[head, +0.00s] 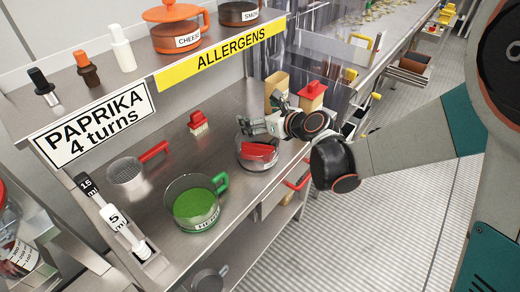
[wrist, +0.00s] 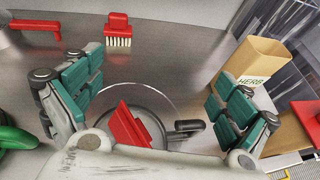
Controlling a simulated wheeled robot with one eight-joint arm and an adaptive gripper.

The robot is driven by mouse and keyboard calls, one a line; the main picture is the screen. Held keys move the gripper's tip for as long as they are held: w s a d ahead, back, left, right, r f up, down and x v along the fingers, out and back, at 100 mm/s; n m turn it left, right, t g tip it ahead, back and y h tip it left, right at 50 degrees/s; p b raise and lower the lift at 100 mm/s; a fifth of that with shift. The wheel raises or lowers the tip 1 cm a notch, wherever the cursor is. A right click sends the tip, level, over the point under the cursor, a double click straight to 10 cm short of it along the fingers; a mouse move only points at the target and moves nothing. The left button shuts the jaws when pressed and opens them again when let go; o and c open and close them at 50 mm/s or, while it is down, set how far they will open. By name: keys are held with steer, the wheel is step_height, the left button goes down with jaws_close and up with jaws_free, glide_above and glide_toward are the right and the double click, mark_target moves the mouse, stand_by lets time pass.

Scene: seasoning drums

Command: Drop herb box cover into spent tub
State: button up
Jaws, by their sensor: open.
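The red cover (head: 260,151) is in the clear round tub (head: 257,168), tilted, with its upper edge near rim height. The wrist view shows the cover (wrist: 130,126) inside the tub (wrist: 160,106), which has a dark handle. My gripper (head: 248,126) is just above the tub. In the wrist view my gripper (wrist: 155,100) has its green-padded fingers spread wide, apart from the cover. The open cardboard herb box (head: 275,88) stands behind my gripper, its top uncovered; its HERB label shows in the wrist view (wrist: 252,70). My wrist hides part of the tub's surroundings.
A box with a red lid (head: 312,95) stands right of the herb box. A red brush (head: 198,122), a red-handled strainer (head: 127,172) and a green-handled herb pot (head: 195,207) stand on the steel counter. The allergens shelf (head: 222,62) overhangs the back. Clear counter lies between these.

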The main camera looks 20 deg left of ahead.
steer(key=v, duration=1)
steer(key=shift+s+d, duration=0.25)
steer(key=shift+r, duration=0.15)
steer(key=s+d+n+h, duration=0.3)
steer(key=s+d+n, duration=0.3)
steer(key=d+n, duration=0.2)
steer(key=s+d+r+n+h, duration=0.1)
steer(key=s+d+n+h, duration=0.3)
steer(key=d, duration=0.8)
steer(key=s+d+n+h, duration=0.4)
steer(key=s+d+n, duration=0.5)
steer(key=d+n, duration=0.2)
steer(key=shift+r+n+g, duration=0.3)
steer(key=shift+r+n, duration=0.05)
steer(key=shift+n, duration=0.65)
